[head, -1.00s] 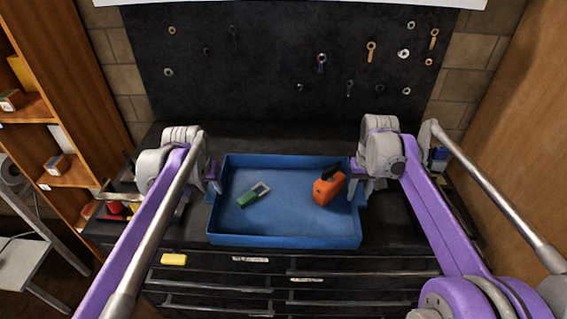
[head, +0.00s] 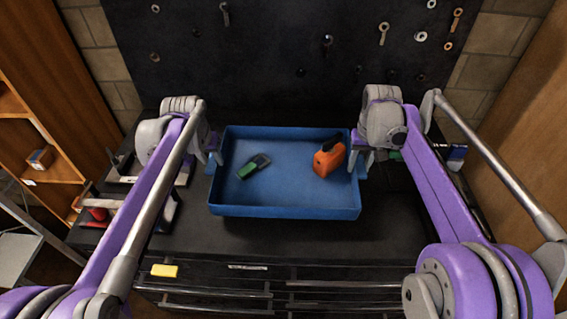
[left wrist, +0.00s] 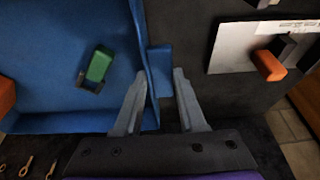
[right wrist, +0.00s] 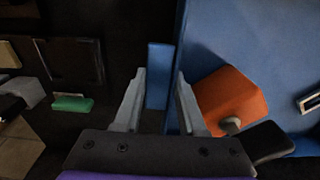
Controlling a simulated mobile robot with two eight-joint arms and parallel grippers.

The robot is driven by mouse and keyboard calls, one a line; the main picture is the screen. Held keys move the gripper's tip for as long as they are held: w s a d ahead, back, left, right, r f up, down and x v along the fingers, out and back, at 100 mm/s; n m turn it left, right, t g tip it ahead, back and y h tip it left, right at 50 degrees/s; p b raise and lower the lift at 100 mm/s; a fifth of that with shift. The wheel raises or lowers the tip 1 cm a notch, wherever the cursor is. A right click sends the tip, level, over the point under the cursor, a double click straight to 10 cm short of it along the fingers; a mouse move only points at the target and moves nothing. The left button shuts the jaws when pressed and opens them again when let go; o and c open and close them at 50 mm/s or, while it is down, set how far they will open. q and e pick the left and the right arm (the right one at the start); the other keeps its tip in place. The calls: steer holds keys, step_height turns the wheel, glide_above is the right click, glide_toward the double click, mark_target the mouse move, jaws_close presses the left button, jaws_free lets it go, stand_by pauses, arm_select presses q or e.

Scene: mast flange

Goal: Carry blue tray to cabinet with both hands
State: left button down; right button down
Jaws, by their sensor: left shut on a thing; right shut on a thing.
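The blue tray (head: 285,211) is level over the dark top of the drawer cabinet (head: 285,238); whether it touches the top I cannot tell. It holds an orange tool with a dark handle (head: 327,162) on the right and a small green and dark object (head: 250,169) on the left. My left gripper (head: 215,158) is shut on the tray's left side; the left wrist view shows the blue handle (left wrist: 160,70) between its fingers. My right gripper (head: 357,160) is shut on the right side; the right wrist view shows the blue handle (right wrist: 158,72) between its fingers.
A black pegboard (head: 270,60) with hanging tools stands behind the cabinet. Small items, one red (head: 98,214), lie on the top to the left; others (head: 456,153) stand to the right. Wooden shelves (head: 50,168) are at left. The top before the tray is bare.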

arm_select(q)
steer(key=shift+s+r, duration=0.1)
steer(key=shift+s, duration=0.1)
arm_select(e)
steer(key=shift+s+r, duration=0.15)
steer(key=shift+s, duration=0.1)
